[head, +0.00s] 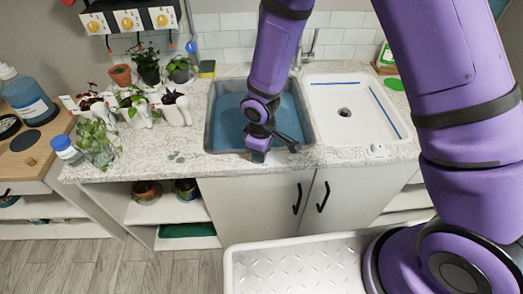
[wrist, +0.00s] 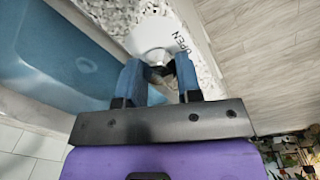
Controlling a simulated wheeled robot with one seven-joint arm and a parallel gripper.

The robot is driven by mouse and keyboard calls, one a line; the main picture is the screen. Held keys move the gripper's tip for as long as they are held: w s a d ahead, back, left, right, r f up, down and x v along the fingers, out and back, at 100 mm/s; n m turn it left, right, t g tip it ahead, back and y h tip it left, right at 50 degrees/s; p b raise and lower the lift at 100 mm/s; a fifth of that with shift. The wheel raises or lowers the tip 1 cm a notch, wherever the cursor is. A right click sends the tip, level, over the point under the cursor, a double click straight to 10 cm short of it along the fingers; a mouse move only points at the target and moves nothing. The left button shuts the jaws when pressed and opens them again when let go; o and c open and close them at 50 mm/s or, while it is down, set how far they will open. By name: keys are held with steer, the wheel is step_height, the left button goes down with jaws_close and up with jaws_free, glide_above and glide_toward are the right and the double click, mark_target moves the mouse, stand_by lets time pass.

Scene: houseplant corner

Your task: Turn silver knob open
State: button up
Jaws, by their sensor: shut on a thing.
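My gripper (head: 258,155) reaches down to the front rim of the left, blue-filled basin (head: 228,108). In the wrist view my gripper (wrist: 160,78) has its two blue fingers closed around a small silver knob (wrist: 158,73), mostly hidden between them. A white, rounded plate (wrist: 150,38) sits beside the knob, with the word OPEN (wrist: 181,42) printed next to it. In the head view the knob is hidden by my gripper. How far the knob is turned cannot be told.
The white right basin (head: 345,100) is empty, with a small fitting (head: 377,148) on its front rim. Potted plants (head: 138,108) stand on the counter to the left. Two dark cabinet handles (head: 297,198) project below the counter. A ridged tray (head: 290,265) is in front.

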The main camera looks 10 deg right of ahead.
steer(key=o, duration=0.9)
steer(key=shift+o, duration=0.2)
step_height(320, 180, up, 11)
steer(key=shift+s, duration=0.1)
stand_by(0.3)
steer(key=s+d+r+m+t, duration=0.1)
steer(key=d+r+m, duration=0.2)
steer(key=d+r, duration=0.5)
steer(key=s+d+r+m+t, duration=0.1)
steer(key=s+d+r+m, duration=0.15)
steer(key=d+r, duration=0.6)
steer(key=s+d+r+m+t, duration=0.1)
steer(key=s+d+r+m, duration=0.2)
steer(key=s+r, duration=0.3)
steer(key=s+d+r+m+t, duration=0.1)
steer(key=s+d+r+m, duration=0.3)
steer(key=s, duration=0.5)
step_height(320, 180, up, 3)
steer(key=shift+d+f+t, duration=0.15)
steer(key=shift+d+t, duration=0.25)
steer(key=shift+d, duration=0.15)
